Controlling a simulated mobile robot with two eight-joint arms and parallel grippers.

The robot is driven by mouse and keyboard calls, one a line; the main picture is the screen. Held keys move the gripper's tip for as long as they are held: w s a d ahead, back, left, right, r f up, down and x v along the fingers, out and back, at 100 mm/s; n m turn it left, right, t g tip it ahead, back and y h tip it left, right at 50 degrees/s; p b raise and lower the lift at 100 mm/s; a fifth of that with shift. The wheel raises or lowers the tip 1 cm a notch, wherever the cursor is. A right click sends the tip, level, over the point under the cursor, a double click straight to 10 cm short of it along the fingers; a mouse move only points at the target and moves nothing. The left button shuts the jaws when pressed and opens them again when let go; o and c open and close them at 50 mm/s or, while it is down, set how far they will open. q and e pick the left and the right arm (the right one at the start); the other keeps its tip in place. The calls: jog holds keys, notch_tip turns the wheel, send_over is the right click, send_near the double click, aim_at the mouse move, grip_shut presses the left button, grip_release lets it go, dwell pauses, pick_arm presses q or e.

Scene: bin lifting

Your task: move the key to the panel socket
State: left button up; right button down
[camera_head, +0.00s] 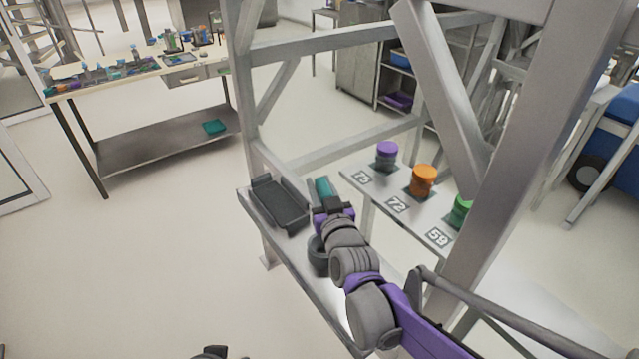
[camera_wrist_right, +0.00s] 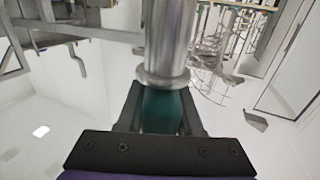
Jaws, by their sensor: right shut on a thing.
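My right gripper (camera_head: 328,203) is shut on the key, whose teal handle (camera_head: 323,187) shows just beyond the fingers above the pale shelf. In the right wrist view the teal handle (camera_wrist_right: 162,110) sits between the two dark fingers (camera_wrist_right: 160,112), and the key's metal shaft with a round flange (camera_wrist_right: 168,40) points away from them. The key looks clear of other things there. I cannot make out a panel socket for certain. My left gripper is not recognisable in the head view.
A black tray (camera_head: 264,190) lies on the lower shelf, left of the gripper. A dark round holder (camera_head: 318,262) is partly behind my arm. Purple (camera_head: 387,152), orange (camera_head: 424,178) and green (camera_head: 460,212) capped pieces stand by numbers 73, 72 and 59. Grey frame beams (camera_head: 515,140) crowd the right.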

jog(key=shift+s+d+f+b, duration=0.15)
jog(key=shift+f+b, duration=0.4)
jog(key=shift+f, duration=0.4)
pick_arm(q)
notch_tip(320, 180, down, 6)
jog(key=s+b, duration=0.1)
jog(key=b, duration=0.3)
jog(key=shift+s, duration=0.3)
pick_arm(e)
jog(key=shift+f, duration=2.9)
pick_arm(q)
jog(key=shift+s+f+b, duration=0.2)
jog(key=shift+f+b, duration=1.15)
jog(key=shift+f, duration=0.05)
pick_arm(e)
jog(key=shift+f, duration=1.95)
